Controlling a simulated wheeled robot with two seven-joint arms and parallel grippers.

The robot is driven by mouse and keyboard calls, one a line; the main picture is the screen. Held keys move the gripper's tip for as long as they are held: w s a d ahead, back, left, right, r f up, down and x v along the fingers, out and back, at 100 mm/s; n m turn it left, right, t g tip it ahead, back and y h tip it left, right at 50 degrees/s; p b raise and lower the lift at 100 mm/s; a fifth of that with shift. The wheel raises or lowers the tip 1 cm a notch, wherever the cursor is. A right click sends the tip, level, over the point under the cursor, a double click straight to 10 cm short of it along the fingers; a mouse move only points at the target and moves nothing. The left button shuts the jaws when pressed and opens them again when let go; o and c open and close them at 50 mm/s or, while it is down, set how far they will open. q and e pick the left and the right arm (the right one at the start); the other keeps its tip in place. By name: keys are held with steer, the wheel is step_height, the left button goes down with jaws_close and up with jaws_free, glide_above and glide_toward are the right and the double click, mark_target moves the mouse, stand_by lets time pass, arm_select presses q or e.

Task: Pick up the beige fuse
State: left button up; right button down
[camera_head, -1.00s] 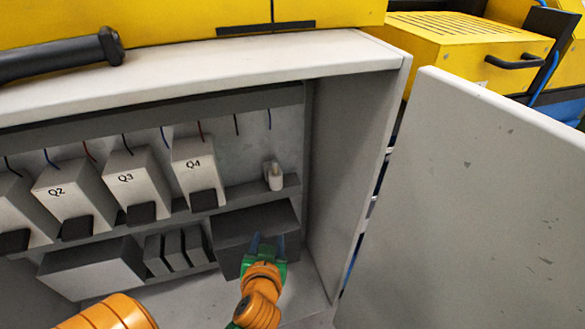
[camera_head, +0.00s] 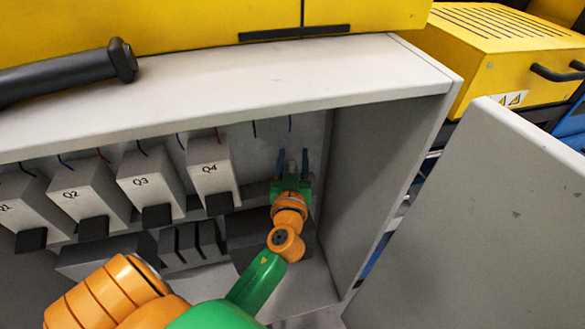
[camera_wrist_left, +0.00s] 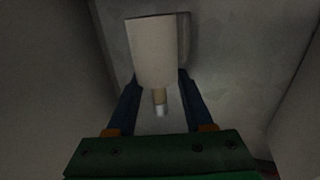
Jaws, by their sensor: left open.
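The beige fuse (camera_wrist_left: 152,50) shows in the left wrist view as a pale, wide body with a narrower tan neck and a shiny tip. My left gripper (camera_wrist_left: 161,76) is open, with one dark blue finger on each side of the fuse's lower part. I cannot tell whether either finger touches it. In the head view my left gripper (camera_head: 293,158) reaches into the right end of the grey cabinet (camera_head: 385,170), at the back wall. There the gripper hides the fuse. My right gripper is in neither view.
Grey units marked Q1 to Q4, including Q4 (camera_head: 208,165), stand left of the gripper. Dark boxes (camera_head: 192,242) sit below them. Short wires hang above. The cabinet's side wall is close on the right, and its open door (camera_head: 480,220) stands farther right.

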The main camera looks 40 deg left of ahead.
arm_select(q)
jaws_close()
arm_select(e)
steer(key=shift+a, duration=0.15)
